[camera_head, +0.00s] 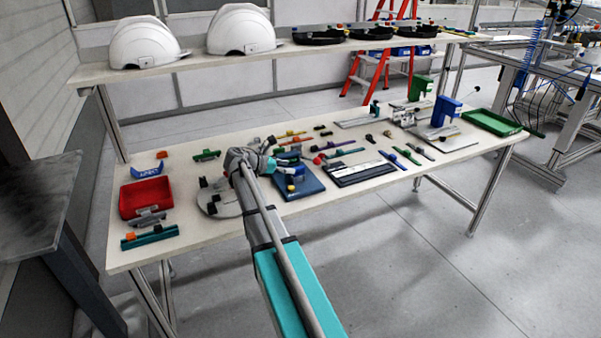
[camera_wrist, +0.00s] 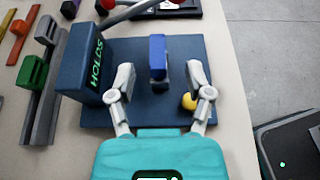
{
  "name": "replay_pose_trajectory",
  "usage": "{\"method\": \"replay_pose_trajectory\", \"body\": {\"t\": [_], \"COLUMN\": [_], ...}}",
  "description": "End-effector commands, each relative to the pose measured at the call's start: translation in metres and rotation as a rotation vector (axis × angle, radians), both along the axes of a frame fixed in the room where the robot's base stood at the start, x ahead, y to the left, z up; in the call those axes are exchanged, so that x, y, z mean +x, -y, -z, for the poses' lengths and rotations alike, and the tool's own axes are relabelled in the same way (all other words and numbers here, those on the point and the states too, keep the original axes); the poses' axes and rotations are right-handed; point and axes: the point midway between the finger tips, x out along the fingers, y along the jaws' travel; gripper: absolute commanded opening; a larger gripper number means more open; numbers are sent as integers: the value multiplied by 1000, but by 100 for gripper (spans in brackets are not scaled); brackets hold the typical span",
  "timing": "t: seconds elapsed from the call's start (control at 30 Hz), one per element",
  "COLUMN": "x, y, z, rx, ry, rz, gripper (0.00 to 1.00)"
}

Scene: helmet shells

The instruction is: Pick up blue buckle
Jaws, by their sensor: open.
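The blue buckle (camera_wrist: 157,52) stands upright on a dark blue base plate (camera_wrist: 192,60) in the wrist view. My gripper (camera_wrist: 162,78) is open, with one finger on each side of the buckle's near end. A gap shows on both sides and nothing is held. In the head view my gripper is over the blue plate (camera_head: 312,185) near the table's middle, and the arm hides part of that area.
A dark blue block marked HOLDS (camera_wrist: 85,68) rises beside my left finger. A yellow knob (camera_wrist: 189,101) sits by the right finger. Coloured parts on grey strips lie at left. A red tray (camera_head: 145,197) and a black-and-white panel (camera_head: 360,173) are on the table (camera_head: 240,143).

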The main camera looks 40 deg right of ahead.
Motion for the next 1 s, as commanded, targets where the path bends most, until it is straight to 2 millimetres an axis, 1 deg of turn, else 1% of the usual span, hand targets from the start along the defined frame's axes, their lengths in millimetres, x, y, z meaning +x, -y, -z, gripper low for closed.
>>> {"method": "replay_pose_trajectory", "body": {"t": [0.17, 0.3, 0.5, 1.0], "x": [-2, -5, -9, -9], "y": [12, 27, 42, 43], "z": [10, 18, 23, 22], "rx": [0, 0, 0, 0], "ry": [0, 0, 0, 0], "rz": [0, 1, 0, -1], "gripper": [66, 66, 66, 66]}}
